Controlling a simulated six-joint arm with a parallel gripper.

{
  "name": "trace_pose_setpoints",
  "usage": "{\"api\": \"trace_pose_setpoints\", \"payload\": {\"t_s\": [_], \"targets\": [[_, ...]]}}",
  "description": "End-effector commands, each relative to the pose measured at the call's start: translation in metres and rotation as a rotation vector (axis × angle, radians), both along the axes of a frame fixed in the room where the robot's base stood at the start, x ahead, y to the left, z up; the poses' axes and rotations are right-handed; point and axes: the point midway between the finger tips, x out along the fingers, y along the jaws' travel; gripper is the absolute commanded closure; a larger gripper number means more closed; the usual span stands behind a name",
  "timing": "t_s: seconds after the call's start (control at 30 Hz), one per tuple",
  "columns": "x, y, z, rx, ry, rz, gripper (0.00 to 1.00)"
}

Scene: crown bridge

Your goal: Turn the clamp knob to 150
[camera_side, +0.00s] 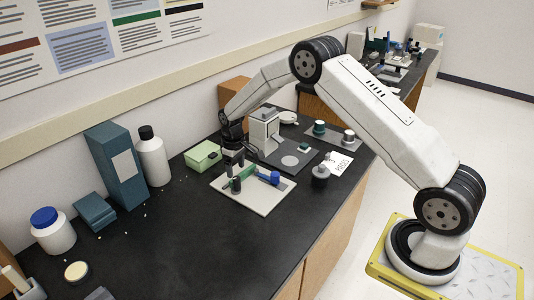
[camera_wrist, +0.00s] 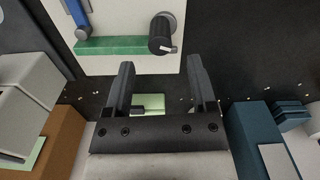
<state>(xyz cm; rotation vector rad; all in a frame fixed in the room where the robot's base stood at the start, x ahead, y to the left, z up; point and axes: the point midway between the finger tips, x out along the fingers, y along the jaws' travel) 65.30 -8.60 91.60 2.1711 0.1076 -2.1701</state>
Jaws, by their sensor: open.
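The clamp knob (camera_side: 235,186) is a short dark cylinder at the left part of a pale board (camera_side: 257,202) on the black bench. In the wrist view the knob (camera_wrist: 162,35) shows a white mark, pointing toward the right; I cannot read a scale. A green bar (camera_wrist: 115,43) runs beside it, and a blue part (camera_wrist: 60,12) lies farther left; in the side view the blue part (camera_side: 268,178) is right of the knob. My gripper (camera_side: 234,166) is close over the board near the knob. Its fingers (camera_wrist: 161,65) are apart, with nothing between them.
A grey machine (camera_side: 264,128) on a dark plate stands just behind the board. A light green box (camera_side: 203,156) is left of my gripper. A tall blue box (camera_side: 117,165) and a white bottle (camera_side: 152,156) stand farther left. The front bench is mostly clear.

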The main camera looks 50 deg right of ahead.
Motion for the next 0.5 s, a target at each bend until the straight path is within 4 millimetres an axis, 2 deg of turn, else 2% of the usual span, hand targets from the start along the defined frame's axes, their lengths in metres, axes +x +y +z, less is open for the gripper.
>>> {"api": "trace_pose_setpoints", "payload": {"t_s": [0.3,0.5], "targets": [[-0.001,0.0,-0.039,0.001,0.002,-0.001,0.27],[0.0,0.0,-0.052,0.0,0.0,-0.001,0.27]]}}
